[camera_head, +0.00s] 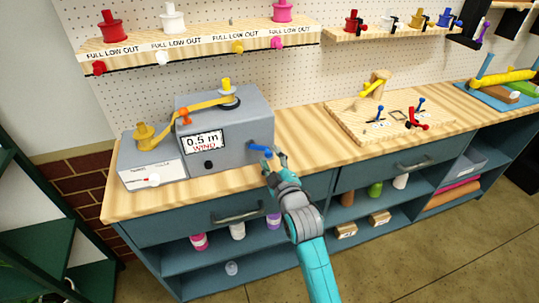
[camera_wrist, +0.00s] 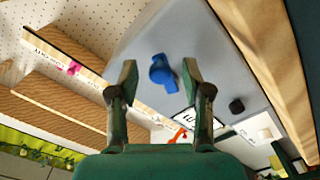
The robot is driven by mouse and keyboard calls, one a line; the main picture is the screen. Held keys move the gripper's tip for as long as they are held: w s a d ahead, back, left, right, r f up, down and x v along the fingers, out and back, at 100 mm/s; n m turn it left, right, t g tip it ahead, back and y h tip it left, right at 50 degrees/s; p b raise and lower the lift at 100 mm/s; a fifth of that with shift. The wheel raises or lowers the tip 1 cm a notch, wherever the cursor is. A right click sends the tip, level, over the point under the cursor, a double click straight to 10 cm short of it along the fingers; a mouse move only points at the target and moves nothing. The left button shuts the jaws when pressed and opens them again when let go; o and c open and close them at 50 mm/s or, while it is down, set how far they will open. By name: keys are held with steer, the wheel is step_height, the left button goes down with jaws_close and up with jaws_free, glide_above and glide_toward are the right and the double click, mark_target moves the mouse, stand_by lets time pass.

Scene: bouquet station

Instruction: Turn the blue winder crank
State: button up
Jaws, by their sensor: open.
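The blue winder crank (camera_head: 259,149) sticks out of the front of the grey winder box (camera_head: 250,108), right of its display reading "0.5 m WIND". In the wrist view the crank (camera_wrist: 162,71) appears between and just beyond my two fingertips. My gripper (camera_head: 275,161) is open and empty, close in front of the crank. In the wrist view the fingers (camera_wrist: 158,78) stand apart on either side of it, and I see no clear contact. A yellow ribbon (camera_head: 200,104) runs over the box top from a yellow spool at left.
A smaller grey box (camera_head: 150,162) stands left of the winder. A black knob (camera_head: 208,165) is on the winder's front. A wooden board (camera_head: 385,122) with small tools lies to the right. Bare bench top (camera_head: 310,140) lies between. A spool shelf (camera_head: 200,42) is above.

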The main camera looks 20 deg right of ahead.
steer(key=shift+w, duration=1)
jaws_close()
steer(key=shift+f+m, duration=0.1)
steer(key=shift+m, duration=0.2)
